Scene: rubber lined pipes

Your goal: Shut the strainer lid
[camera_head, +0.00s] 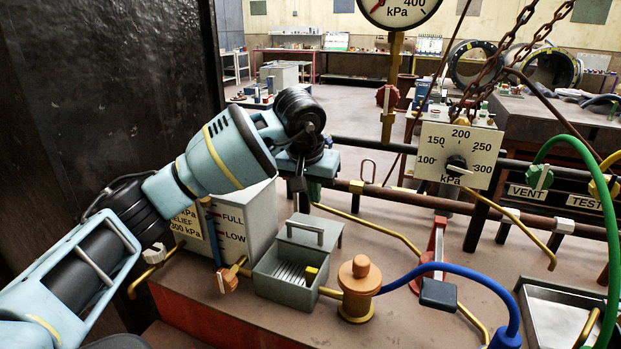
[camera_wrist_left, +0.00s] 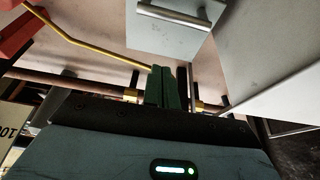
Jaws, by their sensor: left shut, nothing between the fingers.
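The strainer is a grey open box (camera_head: 288,277) on the brown bench top, with ribbed slats and a small yellow block visible inside. Its grey lid (camera_head: 326,238), with a bar handle, is open at the box's back edge. The lid (camera_wrist_left: 165,30) and its handle also show at the top of the left wrist view. My left gripper (camera_head: 301,194) hangs above and behind the lid, apart from it. Its dark green fingers (camera_wrist_left: 162,88) are together and empty. My right gripper is in neither view.
A grey tank (camera_head: 240,225) marked FULL and LOW stands just left of the strainer. An orange-capped brass fitting (camera_head: 358,285) with a blue hose (camera_head: 455,268) is at its right. Dark pipes (camera_head: 400,198) run behind. A metal tray (camera_head: 560,318) lies at the right.

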